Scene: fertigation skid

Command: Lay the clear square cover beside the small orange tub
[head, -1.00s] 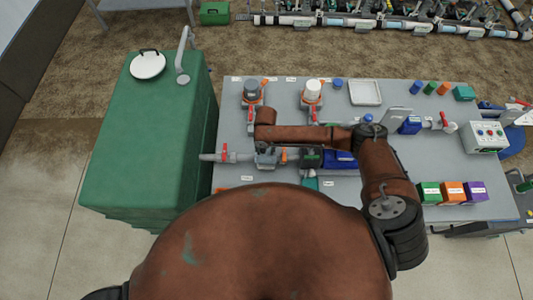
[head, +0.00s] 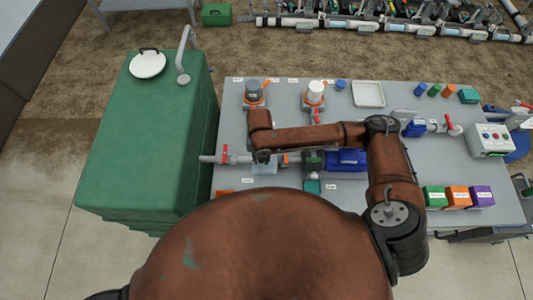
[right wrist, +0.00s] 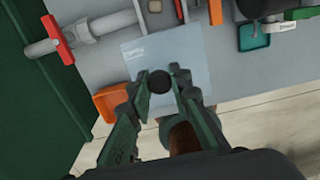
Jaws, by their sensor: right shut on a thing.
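The clear square cover (right wrist: 188,48) is a see-through pale blue sheet with a round black knob (right wrist: 160,82). My right gripper (right wrist: 161,86) is shut on the knob, one green finger on each side. In the head view the cover (head: 265,168) shows just below my right gripper (head: 262,157), in front of the grey pipe. The small orange tub (right wrist: 108,103) is just left of the cover's near corner in the wrist view; it also shows in the head view (head: 223,192), partly hidden by my body. The cover's height above the table cannot be told. My left gripper is out of view.
A pipe with a red-handled valve (right wrist: 58,40) lies beyond the tub. A teal tub (right wrist: 253,37) and a blue pump (head: 347,160) are to the right. A big green tank (head: 145,130) stands left of the grey table (head: 375,195).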

